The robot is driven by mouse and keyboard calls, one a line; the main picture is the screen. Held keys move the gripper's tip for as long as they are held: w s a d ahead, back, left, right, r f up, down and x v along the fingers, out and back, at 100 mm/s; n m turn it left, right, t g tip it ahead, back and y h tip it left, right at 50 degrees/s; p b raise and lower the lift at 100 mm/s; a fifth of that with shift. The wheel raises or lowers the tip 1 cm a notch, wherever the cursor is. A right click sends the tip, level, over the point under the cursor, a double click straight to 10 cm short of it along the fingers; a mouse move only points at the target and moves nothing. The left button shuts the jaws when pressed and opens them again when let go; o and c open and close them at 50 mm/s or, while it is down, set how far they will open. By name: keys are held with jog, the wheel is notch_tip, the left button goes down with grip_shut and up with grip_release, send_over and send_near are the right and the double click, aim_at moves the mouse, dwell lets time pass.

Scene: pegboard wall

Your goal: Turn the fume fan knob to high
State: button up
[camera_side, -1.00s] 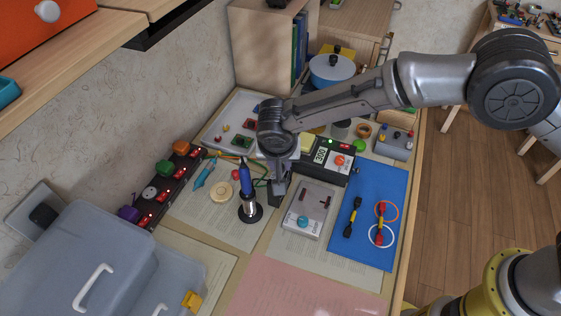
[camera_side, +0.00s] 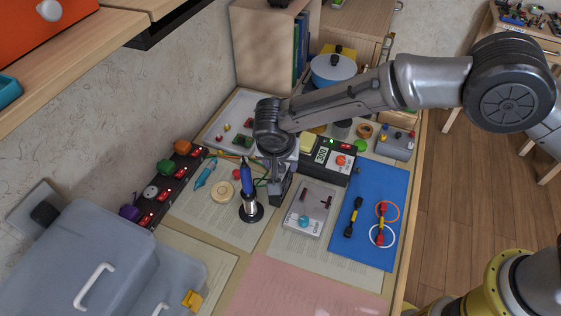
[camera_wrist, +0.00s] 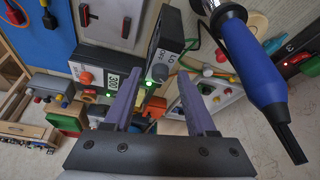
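The fume fan box is a black box (camera_wrist: 172,38) with "LO" and "OFF" marks on its pale face, seen in the wrist view. Its grey knob (camera_wrist: 159,72) sits near the lit green lamp, between my fingers in that picture. My gripper (camera_wrist: 158,88) is open, one finger to each side of the knob. I cannot tell whether either finger touches it. In the side view my gripper (camera_side: 279,178) points down just right of the soldering iron, and the arm hides most of the fan box.
The blue-handled soldering iron (camera_side: 246,178) stands upright in its holder close to my gripper. A station reading 300 (camera_side: 321,155) is to the right. A white box with sliders (camera_side: 307,208) and a blue mat (camera_side: 368,220) lie nearer the right edge. A switch strip (camera_side: 165,185) lies left.

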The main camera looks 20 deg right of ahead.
jog(key=v, duration=1.3)
jog(key=shift+r, duration=0.35)
jog(key=shift+s, duration=0.1)
